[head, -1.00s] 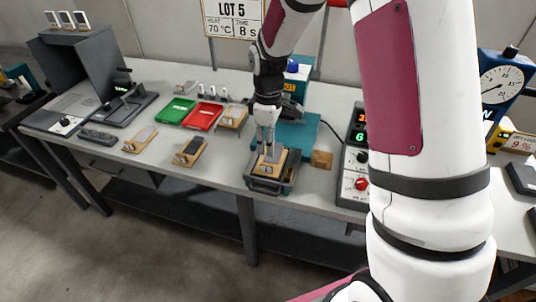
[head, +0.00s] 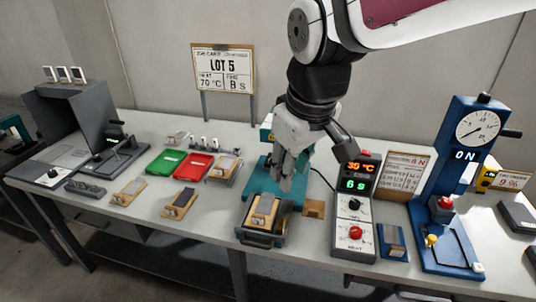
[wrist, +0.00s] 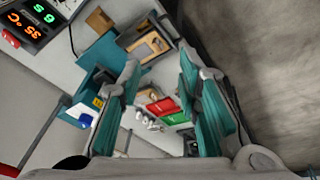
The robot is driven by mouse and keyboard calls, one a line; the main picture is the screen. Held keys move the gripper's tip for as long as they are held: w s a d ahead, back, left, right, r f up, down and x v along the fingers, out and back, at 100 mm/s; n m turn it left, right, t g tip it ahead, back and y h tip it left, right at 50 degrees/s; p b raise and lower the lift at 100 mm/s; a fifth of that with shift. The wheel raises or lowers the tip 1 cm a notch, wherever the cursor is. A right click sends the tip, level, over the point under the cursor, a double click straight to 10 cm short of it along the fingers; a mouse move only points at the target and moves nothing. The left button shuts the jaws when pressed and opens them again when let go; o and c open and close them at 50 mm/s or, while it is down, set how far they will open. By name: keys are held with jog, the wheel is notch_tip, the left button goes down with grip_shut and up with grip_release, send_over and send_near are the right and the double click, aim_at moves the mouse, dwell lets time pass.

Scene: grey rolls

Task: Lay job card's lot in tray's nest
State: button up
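The job card (head: 223,68) on a board behind the table reads LOT 5, with heat 70 °C and time 8 s. A wooden block with a grey top, a lot (head: 263,208), lies in the dark tray (head: 258,239) at the front of the teal press. Its number is too small to read.
Other wooden lots (head: 179,204) (head: 128,192) lie left of the tray. Green (head: 166,161) and red (head: 194,167) bins stand behind them. A control box (head: 353,215) with a lit display stands right of the tray, and a blue gauge press (head: 464,180) farther right.

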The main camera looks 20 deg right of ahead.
jog(key=s+r+m+t, duration=0.1)
jog(key=s+m, duration=0.2)
jog(key=s, duration=0.6)
jog(key=shift+s+r+m+t, duration=0.15)
jog(key=shift+r+m+t, duration=0.1)
jog(key=shift+m+t, duration=0.05)
dwell(0.6)
